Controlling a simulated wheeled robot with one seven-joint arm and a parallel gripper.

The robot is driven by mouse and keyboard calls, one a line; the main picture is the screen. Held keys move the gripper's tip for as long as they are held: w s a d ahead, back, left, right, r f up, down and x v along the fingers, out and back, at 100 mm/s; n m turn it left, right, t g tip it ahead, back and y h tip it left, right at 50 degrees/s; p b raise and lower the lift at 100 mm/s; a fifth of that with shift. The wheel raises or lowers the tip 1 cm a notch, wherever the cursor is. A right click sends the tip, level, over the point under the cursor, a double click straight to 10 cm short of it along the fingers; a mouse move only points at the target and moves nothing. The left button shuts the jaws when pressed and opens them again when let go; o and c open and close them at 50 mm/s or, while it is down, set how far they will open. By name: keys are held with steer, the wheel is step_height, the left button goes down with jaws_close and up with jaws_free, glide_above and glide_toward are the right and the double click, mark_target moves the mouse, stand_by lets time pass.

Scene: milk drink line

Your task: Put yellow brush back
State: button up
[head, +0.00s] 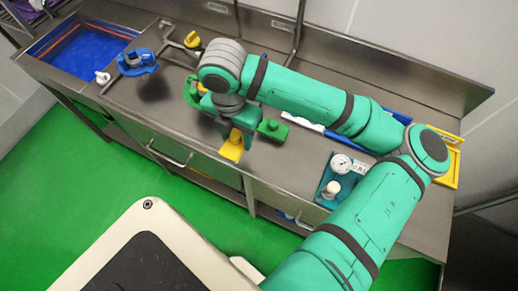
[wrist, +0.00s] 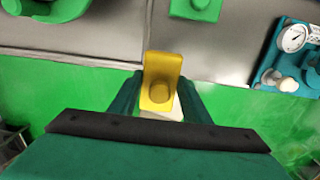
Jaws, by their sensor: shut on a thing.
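The yellow brush (head: 232,147) is between the fingers of my gripper (head: 240,138), at the front edge of the steel counter in the head view. In the wrist view the yellow brush (wrist: 161,70) has a raised round knob and a pale part below it. My gripper (wrist: 160,105) is shut on it, one teal finger on each side. The green floor shows around it there, so it is at or just beyond the counter edge. A yellow-walled tray (head: 450,165) stands at the counter's right end, partly hidden by my arm.
Green items (head: 273,129) stand close beside my gripper. A blue item (head: 137,63) and another yellow item (head: 192,40) are farther left, before a blue basin (head: 85,45). A teal board (head: 327,187) with a gauge (head: 341,163) lies right. A blue tray (head: 400,117) is behind my arm.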

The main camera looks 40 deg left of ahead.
steer(key=w+d+f, duration=0.1)
steer(key=f, duration=0.1)
steer(key=w+d+f, duration=0.1)
steer(key=f, duration=0.1)
steer(key=w+d+f, duration=0.1)
steer(key=f, duration=0.1)
steer(key=shift+w+d, duration=0.35)
steer(key=shift+d, duration=0.05)
steer(key=shift+w+d+f, duration=0.15)
steer(key=shift+f, duration=1.5)
steer(key=shift+f, duration=0.15)
steer(key=o, duration=1)
steer(key=shift+w, duration=0.1)
steer(key=r, duration=1.2)
steer(key=shift+s+r, duration=0.15)
steer(key=shift+s, duration=0.1)
